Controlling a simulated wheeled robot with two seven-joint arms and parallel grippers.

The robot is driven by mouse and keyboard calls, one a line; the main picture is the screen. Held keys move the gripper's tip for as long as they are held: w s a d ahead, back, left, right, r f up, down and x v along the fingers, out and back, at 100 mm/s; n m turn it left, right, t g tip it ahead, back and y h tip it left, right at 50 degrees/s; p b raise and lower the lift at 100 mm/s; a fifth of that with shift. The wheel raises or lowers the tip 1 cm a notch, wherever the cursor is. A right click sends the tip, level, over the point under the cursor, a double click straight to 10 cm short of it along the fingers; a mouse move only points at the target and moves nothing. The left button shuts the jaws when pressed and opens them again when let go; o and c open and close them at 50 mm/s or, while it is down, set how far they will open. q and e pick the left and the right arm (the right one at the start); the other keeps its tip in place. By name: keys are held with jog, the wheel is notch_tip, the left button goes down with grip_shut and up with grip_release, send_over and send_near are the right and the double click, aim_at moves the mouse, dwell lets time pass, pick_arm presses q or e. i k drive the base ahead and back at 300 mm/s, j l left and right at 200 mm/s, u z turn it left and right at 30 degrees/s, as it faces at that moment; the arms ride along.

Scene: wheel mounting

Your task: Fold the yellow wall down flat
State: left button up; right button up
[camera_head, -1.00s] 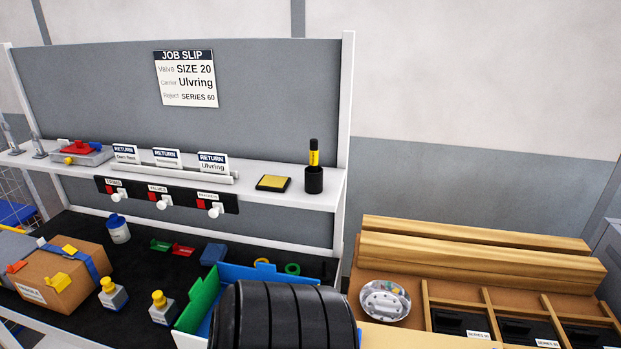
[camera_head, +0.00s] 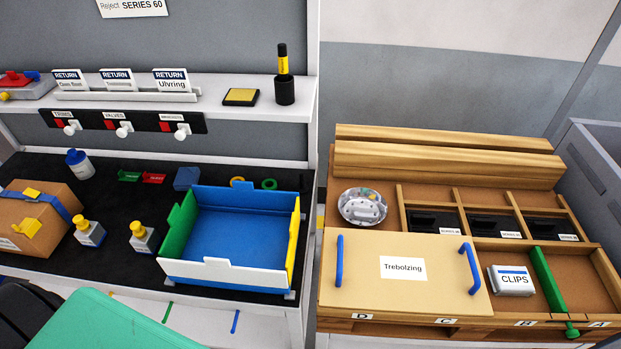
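The yellow wall (camera_head: 294,240) is the right side of an open-topped box on the black bench top, and it stands upright. The box has a blue floor (camera_head: 235,235), a blue back wall (camera_head: 245,198), a green left wall (camera_head: 179,225) and a white front wall (camera_head: 222,272), all standing. The inside of the box looks empty. Neither of my grippers is in view.
A teal slab (camera_head: 110,325) and a dark rounded thing (camera_head: 22,315) fill the lower left corner. Two yellow-capped bottles (camera_head: 90,232) (camera_head: 144,238) stand left of the box. A wooden station with a Trebolzing lid (camera_head: 400,285) lies to the right.

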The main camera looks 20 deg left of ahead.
aim_at(294, 228)
jog(key=u, duration=0.8)
jog(key=k+l, duration=0.1)
jog(key=l, duration=0.35)
jog(key=k+l, duration=0.1)
jog(key=l, duration=0.35)
jog(key=k+l+z, duration=0.1)
jog(key=l, duration=0.35)
jog(key=k+l, duration=0.1)
jog(key=l, duration=0.35)
jog(key=k+l, duration=0.1)
jog(key=l, duration=0.35)
